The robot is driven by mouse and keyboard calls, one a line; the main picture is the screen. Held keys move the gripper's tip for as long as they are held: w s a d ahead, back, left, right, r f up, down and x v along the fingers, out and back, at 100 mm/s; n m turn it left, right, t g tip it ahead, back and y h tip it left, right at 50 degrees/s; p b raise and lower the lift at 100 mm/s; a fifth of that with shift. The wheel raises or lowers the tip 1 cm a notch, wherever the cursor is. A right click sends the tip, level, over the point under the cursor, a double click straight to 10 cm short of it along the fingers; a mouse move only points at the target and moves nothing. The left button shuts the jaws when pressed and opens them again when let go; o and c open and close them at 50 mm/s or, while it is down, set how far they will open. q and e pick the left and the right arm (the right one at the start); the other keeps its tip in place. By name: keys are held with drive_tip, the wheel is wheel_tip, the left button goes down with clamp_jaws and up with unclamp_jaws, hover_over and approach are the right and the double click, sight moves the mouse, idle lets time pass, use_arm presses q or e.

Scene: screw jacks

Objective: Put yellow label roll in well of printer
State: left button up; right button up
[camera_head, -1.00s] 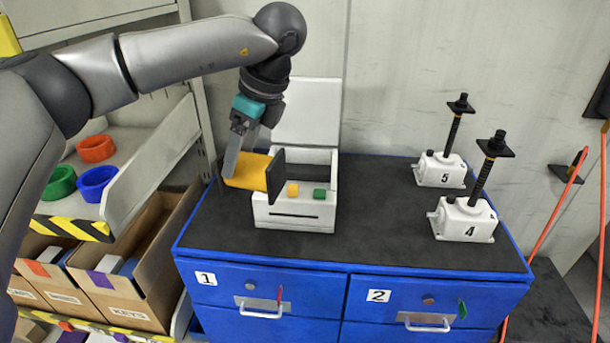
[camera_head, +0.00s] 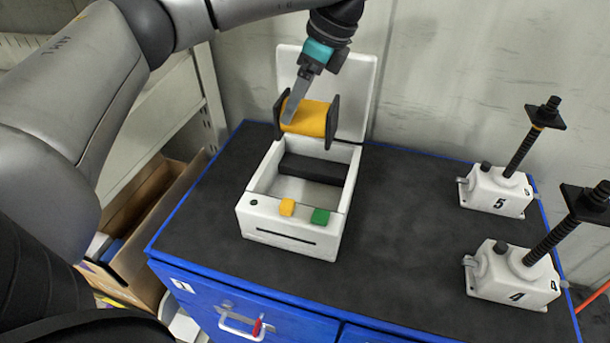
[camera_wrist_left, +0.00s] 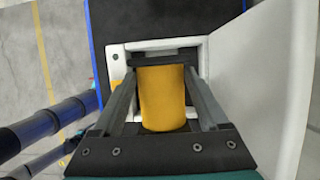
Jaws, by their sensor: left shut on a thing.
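The yellow label roll (camera_head: 309,118), with dark end flanges, is held in my left gripper (camera_head: 293,110) above the back part of the printer. The gripper is shut on it; in the left wrist view the roll (camera_wrist_left: 162,98) lies between the two fingers. The white printer (camera_head: 290,229) stands on the cabinet top with its lid (camera_head: 356,105) raised at the back. Its well (camera_head: 312,190) is open and shows a dark bar across it. A yellow and a green button are on its front. My right gripper is not in view.
Two white screw jacks, number 5 (camera_head: 497,190) and number 4 (camera_head: 513,275), stand at the right of the dark top of the blue cabinet (camera_head: 190,290). The top between printer and jacks is clear. A cardboard box (camera_head: 150,210) is at the left.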

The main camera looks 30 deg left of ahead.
sight(321, 133)
use_arm(q)
drive_tip(key=shift+f+b, duration=1.9)
drive_tip(key=shift+f, duration=6.8)
drive_tip(key=o, duration=1.5)
drive_tip(key=shift+o, duration=0.2)
drive_tip(key=p+v, duration=0.2)
drive_tip(key=v, duration=1)
drive_tip(key=shift+s, duration=0.1)
